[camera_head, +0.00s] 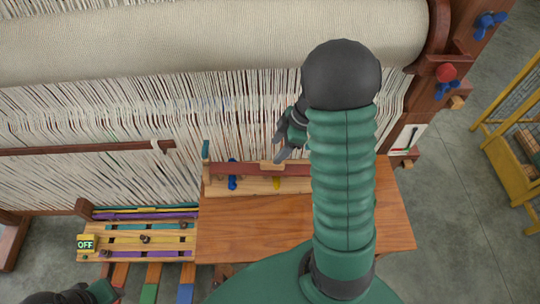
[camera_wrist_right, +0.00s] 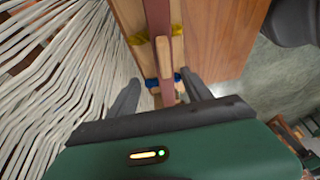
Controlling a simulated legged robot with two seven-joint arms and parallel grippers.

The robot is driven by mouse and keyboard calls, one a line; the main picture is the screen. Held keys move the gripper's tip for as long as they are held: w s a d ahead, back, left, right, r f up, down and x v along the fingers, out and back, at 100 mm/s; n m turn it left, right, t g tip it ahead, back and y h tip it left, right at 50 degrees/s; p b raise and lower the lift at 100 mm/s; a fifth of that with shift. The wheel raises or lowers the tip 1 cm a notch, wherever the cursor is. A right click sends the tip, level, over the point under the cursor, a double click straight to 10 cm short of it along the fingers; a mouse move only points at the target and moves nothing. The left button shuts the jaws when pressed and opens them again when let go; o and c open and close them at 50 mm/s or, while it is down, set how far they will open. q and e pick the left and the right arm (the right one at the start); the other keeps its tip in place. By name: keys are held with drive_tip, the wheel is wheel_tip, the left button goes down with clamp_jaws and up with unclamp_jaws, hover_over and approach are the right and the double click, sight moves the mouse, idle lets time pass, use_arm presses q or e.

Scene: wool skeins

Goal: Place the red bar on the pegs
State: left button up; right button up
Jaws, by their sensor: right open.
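The red bar (camera_head: 245,168) lies lengthwise along a pale wooden rack at the back of the wooden table, with a light wooden handle (camera_head: 272,166) at its middle. A blue peg (camera_head: 232,183) and a yellow peg (camera_head: 277,184) show at the bar's edges; I cannot tell how the bar sits on them. My right gripper (camera_head: 279,148) is open just above the bar near the handle. In the right wrist view, the open fingers (camera_wrist_right: 160,93) are on either side of the red bar (camera_wrist_right: 157,15), apart from it.
The loom's white warp threads (camera_head: 110,115) hang close behind the rack, under a cloth roll (camera_head: 200,35). The table top (camera_head: 250,235) is clear where visible. A panel with coloured strips (camera_head: 150,238) stands left of it. A yellow frame (camera_head: 510,150) stands far right.

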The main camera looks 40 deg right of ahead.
drive_tip(key=w+a+r+m+t+h, duration=0.5)
drive_tip(key=w+r, duration=0.3)
drive_tip(key=w, duration=0.4)
drive_tip(key=s+a+f+m+g, duration=0.2)
drive_tip(key=s+a+f, duration=0.1)
drive_tip(key=s+a, duration=0.3)
drive_tip(key=s+a+f+m+g+y, duration=0.1)
drive_tip(key=s+a+f+m+g, duration=0.2)
drive_tip(key=s+a, duration=0.4)
drive_tip(key=s, duration=0.4)
drive_tip(key=shift+a, duration=0.3)
